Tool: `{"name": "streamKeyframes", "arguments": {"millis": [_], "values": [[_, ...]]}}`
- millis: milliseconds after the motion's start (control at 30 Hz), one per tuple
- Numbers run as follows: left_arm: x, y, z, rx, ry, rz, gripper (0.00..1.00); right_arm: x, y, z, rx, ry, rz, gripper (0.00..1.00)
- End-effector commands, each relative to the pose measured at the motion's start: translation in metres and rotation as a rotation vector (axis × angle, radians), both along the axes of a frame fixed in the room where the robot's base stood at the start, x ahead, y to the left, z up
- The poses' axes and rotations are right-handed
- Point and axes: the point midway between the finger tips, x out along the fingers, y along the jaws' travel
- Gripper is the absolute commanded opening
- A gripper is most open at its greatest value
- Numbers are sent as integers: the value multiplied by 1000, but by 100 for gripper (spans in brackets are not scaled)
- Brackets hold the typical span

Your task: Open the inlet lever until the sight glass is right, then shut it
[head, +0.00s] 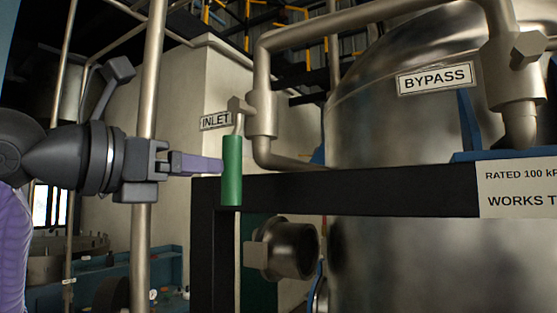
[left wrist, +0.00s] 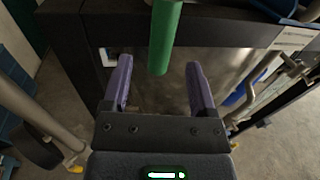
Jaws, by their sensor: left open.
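The inlet lever's green handle (head: 232,171) hangs down below its valve (head: 260,112) in the head view, beside the INLET label (head: 216,121). My left gripper (head: 218,165) comes in from the left, its fingertips at or near the handle. In the left wrist view the green handle (left wrist: 164,38) is at the top, in line with the gap between the two purple fingers of my left gripper (left wrist: 157,75), which are apart. I cannot tell whether a finger touches it. The sight glass cannot be made out. My right gripper is not in view.
A dark frame beam (head: 350,193) runs behind and right of the handle, before the large metal vessel (head: 390,130). A BYPASS label (head: 435,78) is at upper right. A vertical pipe (head: 148,110) stands close to my left gripper. A rating sign (head: 517,188) is at the right.

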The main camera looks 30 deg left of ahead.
Motion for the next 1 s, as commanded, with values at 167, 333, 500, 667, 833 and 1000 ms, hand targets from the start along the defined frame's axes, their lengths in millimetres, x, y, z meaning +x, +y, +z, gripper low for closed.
{"name": "streamKeyframes", "arguments": {"millis": [167, 333, 500, 667, 833, 1000], "values": [[31, -9, 2, -1, 4, -1, 74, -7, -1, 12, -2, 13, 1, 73], [69, -21, 2, 0, 3, -3, 74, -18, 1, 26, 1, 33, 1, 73], [91, -26, 1, 0, 1, -2, 74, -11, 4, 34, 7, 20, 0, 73], [94, -27, -1, 0, 0, -1, 74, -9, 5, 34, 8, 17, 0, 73], [94, -27, -1, 0, 0, -1, 64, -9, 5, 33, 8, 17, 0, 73], [94, -27, -1, 0, 0, -1, 28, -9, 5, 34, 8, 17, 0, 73]]}}
